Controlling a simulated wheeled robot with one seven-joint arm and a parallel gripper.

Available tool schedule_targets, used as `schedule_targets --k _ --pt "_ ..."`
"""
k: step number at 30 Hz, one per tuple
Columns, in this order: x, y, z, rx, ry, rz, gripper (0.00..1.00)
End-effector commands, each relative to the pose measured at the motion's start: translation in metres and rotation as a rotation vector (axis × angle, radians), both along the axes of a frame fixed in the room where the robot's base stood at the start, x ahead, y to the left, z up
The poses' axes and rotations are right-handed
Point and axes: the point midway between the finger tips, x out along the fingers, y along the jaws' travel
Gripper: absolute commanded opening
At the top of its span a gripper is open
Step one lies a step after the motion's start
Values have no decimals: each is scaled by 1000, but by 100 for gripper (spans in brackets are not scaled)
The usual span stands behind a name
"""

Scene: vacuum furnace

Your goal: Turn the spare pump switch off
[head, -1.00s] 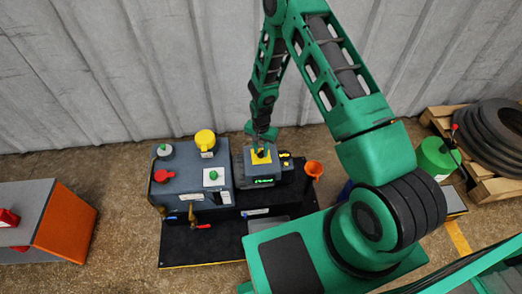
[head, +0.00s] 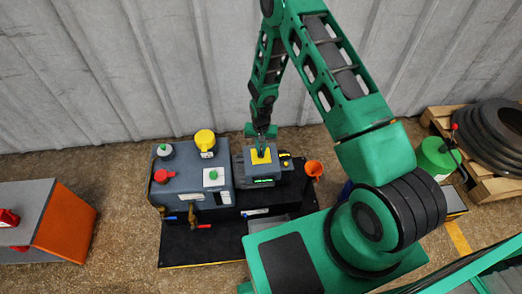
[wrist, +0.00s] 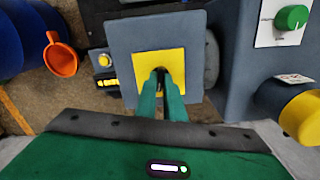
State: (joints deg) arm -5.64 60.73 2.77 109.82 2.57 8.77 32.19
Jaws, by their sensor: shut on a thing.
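A small grey box (head: 241,170) has a yellow square plate (head: 261,157) on top, seen closely in the wrist view (wrist: 142,62). A small dark switch (wrist: 160,73) stands at the plate's middle. My gripper (wrist: 161,82) is shut on it, with its green fingers pointing down at the plate. In the head view my gripper (head: 261,150) hides most of the switch. I cannot read a label naming it the spare pump switch, nor tell its on or off position.
The larger grey box on the left carries a red knob (head: 164,175), a yellow knob (head: 204,139) and a green knob (head: 213,174). An orange funnel (head: 314,168) stands right of the small box. A green lit display (head: 264,181) is on its front.

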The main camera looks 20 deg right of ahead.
Motion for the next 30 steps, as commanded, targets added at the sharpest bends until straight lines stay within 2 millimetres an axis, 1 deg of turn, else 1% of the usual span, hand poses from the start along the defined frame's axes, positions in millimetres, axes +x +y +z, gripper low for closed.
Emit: schedule_targets --k 9,18,24,30 --pt "1 0 0 0 -1 300 0" --pt "0 0 0 0 -1 557 0" --pt "1 0 0 0 0 679 0" --pt "0 0 0 1 -1 754 0"
